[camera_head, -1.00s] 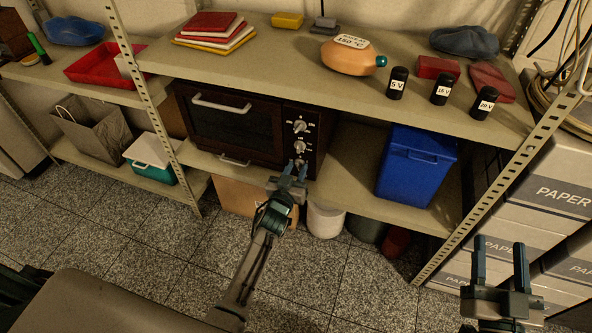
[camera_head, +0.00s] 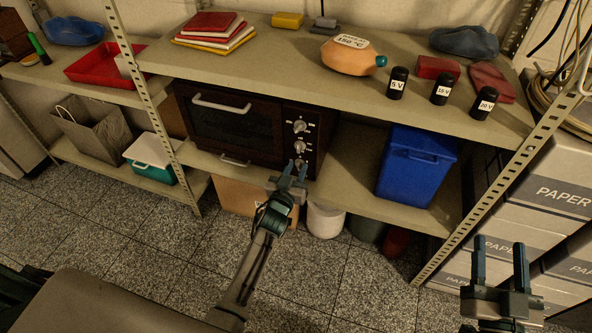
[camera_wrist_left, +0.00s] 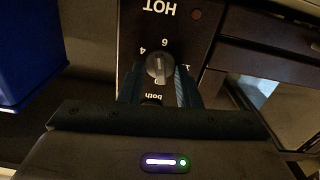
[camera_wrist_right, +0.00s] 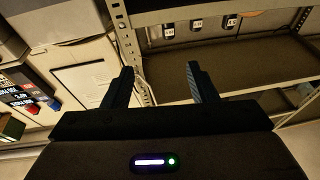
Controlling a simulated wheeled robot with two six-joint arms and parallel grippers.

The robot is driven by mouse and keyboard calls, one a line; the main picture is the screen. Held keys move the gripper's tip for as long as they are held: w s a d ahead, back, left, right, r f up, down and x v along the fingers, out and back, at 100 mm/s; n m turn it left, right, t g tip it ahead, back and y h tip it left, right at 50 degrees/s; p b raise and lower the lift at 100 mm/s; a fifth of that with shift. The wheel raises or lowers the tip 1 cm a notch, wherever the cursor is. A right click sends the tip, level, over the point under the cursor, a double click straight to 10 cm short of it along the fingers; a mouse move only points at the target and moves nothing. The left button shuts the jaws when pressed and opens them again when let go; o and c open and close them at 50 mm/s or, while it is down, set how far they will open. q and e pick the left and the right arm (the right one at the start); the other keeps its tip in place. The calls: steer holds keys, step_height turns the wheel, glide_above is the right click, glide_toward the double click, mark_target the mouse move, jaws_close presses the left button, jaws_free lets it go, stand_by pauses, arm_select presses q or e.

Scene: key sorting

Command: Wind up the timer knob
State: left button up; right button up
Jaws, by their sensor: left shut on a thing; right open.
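The dark oven (camera_head: 237,122) stands on the middle shelf, with a column of knobs on its right-hand panel. My left gripper (camera_head: 293,166) is at the lowest knob, the timer knob (camera_wrist_left: 158,68). In the left wrist view its two fingers sit on either side of this round grey knob and are shut on it. Numbers including 4 and 6 ring the knob, and "HOT" is printed beyond it. A neighbouring knob, near the word "both", is mostly hidden by my gripper. My right gripper (camera_head: 500,243) is open and empty, low in front of the paper boxes.
A blue bin (camera_head: 415,170) stands on the same shelf to the right of the oven. The shelf top (camera_head: 275,65) above overhangs the oven. A perforated shelf post (camera_head: 480,195) is close to my right gripper. The floor in front is clear.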

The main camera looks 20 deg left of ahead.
arm_select(q)
steer(key=o, duration=1)
steer(key=shift+c, duration=0.2)
steer(key=shift+s, duration=0.3)
steer(key=s+p, duration=0.2)
steer(key=s, duration=0.8)
steer(key=shift+s+a, duration=0.15)
steer(key=shift+a, duration=0.05)
arm_select(e)
steer(key=s+f+g, duration=0.3)
steer(key=f+g, duration=0.3)
steer(key=f, duration=0.4)
steer(key=shift+s+a+f+g, duration=0.2)
steer(key=shift+a+f+g, duration=0.15)
steer(key=shift+a, duration=0.1)
arm_select(q)
steer(key=shift+o, duration=0.2)
